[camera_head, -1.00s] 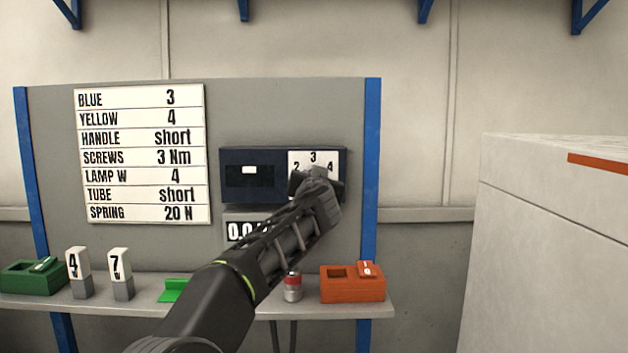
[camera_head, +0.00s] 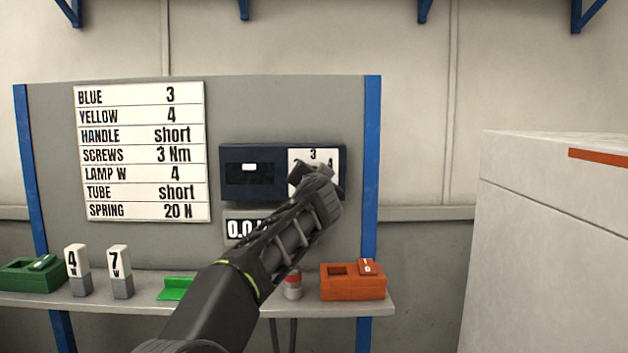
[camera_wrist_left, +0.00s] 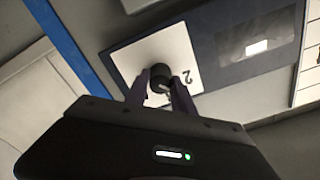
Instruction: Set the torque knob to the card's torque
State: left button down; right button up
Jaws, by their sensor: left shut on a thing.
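The white card (camera_head: 140,153) on the grey board reads SCREWS 3 Nm. The torque dial plate (camera_head: 295,158) is on the right part of a dark blue panel (camera_head: 233,190); the 3 and 4 show above my gripper. My left gripper (camera_head: 316,176) is in front of the dial and hides the knob in the head view. In the left wrist view the round black knob (camera_wrist_left: 160,76) sits between the two fingers, and the left gripper (camera_wrist_left: 161,88) is shut on it. The digit 2 shows beside it. The knob's pointer direction is not clear. My right gripper is not in view.
A display (camera_head: 234,228) below the panel is partly hidden by my arm. The shelf holds a green box (camera_head: 33,277), blocks marked 4 and 7, a green piece (camera_head: 175,290), a red-topped can (camera_head: 293,288) and an orange box (camera_head: 352,289).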

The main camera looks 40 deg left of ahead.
pick_arm(q)
jog(key=m, duration=0.3)
jog(key=shift+m, duration=2.3)
jog(key=c, duration=1.1)
grip_release()
jog(key=shift+o, duration=0.2)
jog(key=shift+f, duration=0.1)
